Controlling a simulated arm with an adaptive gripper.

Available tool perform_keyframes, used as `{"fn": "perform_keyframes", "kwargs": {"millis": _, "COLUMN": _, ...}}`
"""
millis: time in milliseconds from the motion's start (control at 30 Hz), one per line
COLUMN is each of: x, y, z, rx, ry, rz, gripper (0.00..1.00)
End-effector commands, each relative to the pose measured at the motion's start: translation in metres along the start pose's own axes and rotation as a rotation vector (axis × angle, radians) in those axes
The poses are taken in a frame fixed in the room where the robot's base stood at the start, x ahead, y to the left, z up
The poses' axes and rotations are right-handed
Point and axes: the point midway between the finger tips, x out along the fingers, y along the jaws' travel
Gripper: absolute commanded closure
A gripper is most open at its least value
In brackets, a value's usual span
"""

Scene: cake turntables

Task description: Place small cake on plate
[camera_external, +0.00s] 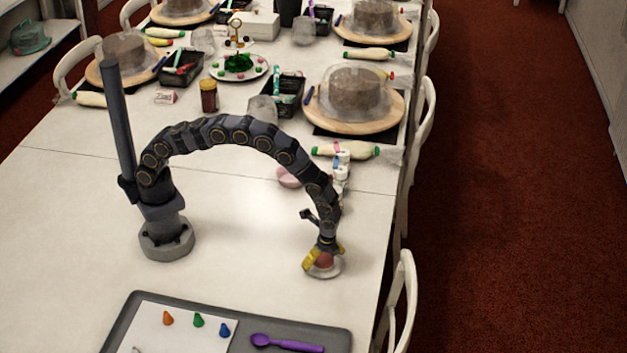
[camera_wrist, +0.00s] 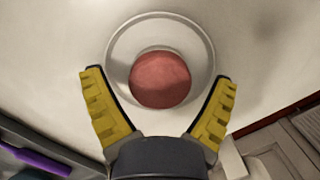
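The small cake (camera_wrist: 160,79) is a round, reddish-pink piece lying inside the rim of a whitish round plate (camera_wrist: 116,47) in the wrist view. It sits slightly toward the near side of the plate. In the external view the small cake (camera_external: 324,261) and the plate (camera_external: 333,270) are under my arm's end near the table's right edge. My gripper (camera_wrist: 160,75) has its yellow fingers spread wide, with a gap to the cake on both sides. In the external view my gripper (camera_external: 322,257) hangs just over the plate and partly hides the cake.
A grey tray (camera_external: 340,340) with a purple scoop (camera_external: 287,343) and small coloured cones lies at the front. A pink round item (camera_external: 289,177) and small white containers (camera_external: 341,172) stand behind my arm. Covered cakes on turntables (camera_external: 355,123) fill the back. The table's left front is clear.

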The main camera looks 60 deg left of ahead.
Motion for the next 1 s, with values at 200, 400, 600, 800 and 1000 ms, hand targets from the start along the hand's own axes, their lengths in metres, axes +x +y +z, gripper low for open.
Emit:
{"fn": "perform_keyframes", "kwargs": {"millis": 200, "x": -0.004, "y": 0.000, "z": 0.000, "rx": 0.000, "ry": 0.001, "rz": -0.001, "gripper": 0.13}}
{"fn": "perform_keyframes", "kwargs": {"millis": 400, "x": -0.034, "y": -0.001, "z": 0.000, "rx": 0.000, "ry": 0.002, "rz": -0.003, "gripper": 0.13}}
{"fn": "perform_keyframes", "kwargs": {"millis": 600, "x": -0.078, "y": -0.001, "z": 0.000, "rx": 0.000, "ry": 0.004, "rz": -0.004, "gripper": 0.13}}
{"fn": "perform_keyframes", "kwargs": {"millis": 800, "x": -0.112, "y": -0.001, "z": 0.000, "rx": 0.000, "ry": 0.005, "rz": -0.005, "gripper": 0.13}}
{"fn": "perform_keyframes", "kwargs": {"millis": 1000, "x": -0.123, "y": 0.000, "z": 0.001, "rx": 0.000, "ry": 0.000, "rz": 0.000, "gripper": 0.13}}
